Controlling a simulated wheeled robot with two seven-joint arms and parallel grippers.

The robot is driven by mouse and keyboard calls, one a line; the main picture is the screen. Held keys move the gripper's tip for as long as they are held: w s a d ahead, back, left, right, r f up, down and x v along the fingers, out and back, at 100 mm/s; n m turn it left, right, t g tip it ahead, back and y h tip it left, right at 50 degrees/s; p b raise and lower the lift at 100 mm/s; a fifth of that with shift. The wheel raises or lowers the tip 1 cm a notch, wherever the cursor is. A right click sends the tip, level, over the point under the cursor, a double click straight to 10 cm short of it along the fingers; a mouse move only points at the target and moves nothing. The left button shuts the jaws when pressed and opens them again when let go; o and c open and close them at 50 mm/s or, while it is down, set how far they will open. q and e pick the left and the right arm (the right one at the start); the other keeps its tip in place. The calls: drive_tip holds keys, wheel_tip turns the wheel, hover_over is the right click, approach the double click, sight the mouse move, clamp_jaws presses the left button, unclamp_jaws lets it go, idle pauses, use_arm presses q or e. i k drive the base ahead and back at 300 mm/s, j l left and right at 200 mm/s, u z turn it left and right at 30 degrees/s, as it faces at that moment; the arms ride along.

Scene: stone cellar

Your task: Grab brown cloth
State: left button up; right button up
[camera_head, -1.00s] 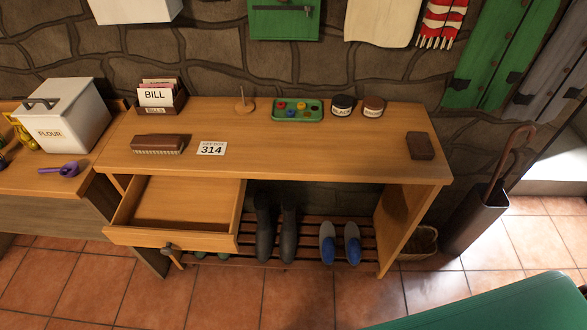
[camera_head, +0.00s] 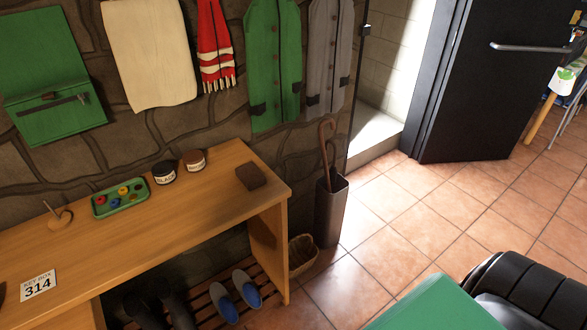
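A small dark brown, flat, block-like item (camera_head: 252,177) lies on the right end of the wooden table (camera_head: 205,205). It may be the brown cloth, folded, but I cannot tell its material for sure. Nothing touches it, and the table top around it is bare. Neither of my grippers shows in the head view.
Two jars (camera_head: 165,172) and a green tray (camera_head: 120,199) stand left of the brown item. A tall umbrella stand (camera_head: 331,212) with a cane and a basket (camera_head: 302,254) stand right of the table. Tiled floor (camera_head: 400,225) is clear toward the open dark door (camera_head: 490,90).

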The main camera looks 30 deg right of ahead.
sight(251, 176)
drive_tip(key=z, duration=0.7)
